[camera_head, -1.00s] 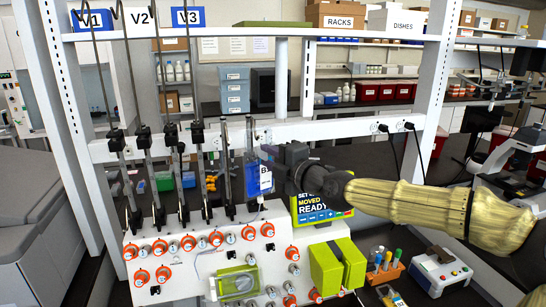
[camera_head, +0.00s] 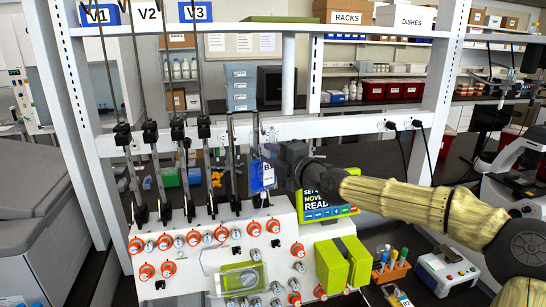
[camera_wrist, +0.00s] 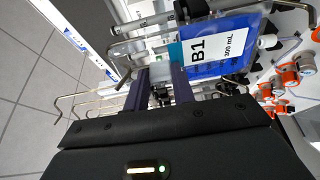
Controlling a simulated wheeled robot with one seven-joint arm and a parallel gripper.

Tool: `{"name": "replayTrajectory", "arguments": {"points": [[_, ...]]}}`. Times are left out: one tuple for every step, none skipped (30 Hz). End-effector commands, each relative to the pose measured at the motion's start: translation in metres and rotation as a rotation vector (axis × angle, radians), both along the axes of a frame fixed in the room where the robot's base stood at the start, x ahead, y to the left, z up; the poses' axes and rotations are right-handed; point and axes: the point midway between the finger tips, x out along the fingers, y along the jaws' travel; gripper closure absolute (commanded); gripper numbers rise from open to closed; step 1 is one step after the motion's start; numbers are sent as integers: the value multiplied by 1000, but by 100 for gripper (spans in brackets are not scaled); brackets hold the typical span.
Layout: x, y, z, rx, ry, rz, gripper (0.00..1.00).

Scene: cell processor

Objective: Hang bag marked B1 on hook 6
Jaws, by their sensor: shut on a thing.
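The bag B1 (camera_head: 262,177) is a blue pouch with a white label, hanging upright near the right end of the row of upright rods. In the wrist view the bag (camera_wrist: 222,50) reads "B1 300 mL" and lies just beyond the fingers. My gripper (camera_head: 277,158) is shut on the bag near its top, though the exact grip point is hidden. In the wrist view the two purple fingers of my gripper (camera_wrist: 160,90) reach toward bent metal hooks (camera_wrist: 125,75). No hook number is readable. I cannot tell whether the bag touches a hook.
The white crossbar (camera_head: 330,127) carries several rods with black clamps (camera_head: 204,127). Below is a white console (camera_head: 205,270) with orange knobs and green blocks (camera_head: 340,265). A screen (camera_head: 335,200) stands right behind my forearm. An orange tube rack (camera_head: 390,272) is lower right.

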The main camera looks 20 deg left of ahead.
Motion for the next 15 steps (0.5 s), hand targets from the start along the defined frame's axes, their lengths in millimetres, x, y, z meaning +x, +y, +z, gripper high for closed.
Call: {"name": "replayTrajectory", "arguments": {"points": [[0, 0, 1, 1, -2, 0, 100], [0, 0, 1, 1, -2, 0, 100], [0, 0, 1, 2, -1, 0, 100], [0, 0, 1, 2, -1, 0, 100], [0, 0, 1, 1, -2, 0, 100], [0, 0, 1, 1, -2, 0, 100], [0, 0, 1, 1, -2, 0, 100], [0, 0, 0, 1, -2, 0, 100], [0, 0, 0, 1, -2, 0, 100], [0, 0, 0, 1, -2, 0, 100], [0, 0, -1, 1, -2, 0, 100], [0, 0, -1, 1, -2, 0, 100], [0, 0, -1, 1, -2, 0, 100], [0, 0, -2, 1, -2, 0, 100], [0, 0, -2, 2, -1, 0, 100]]}}
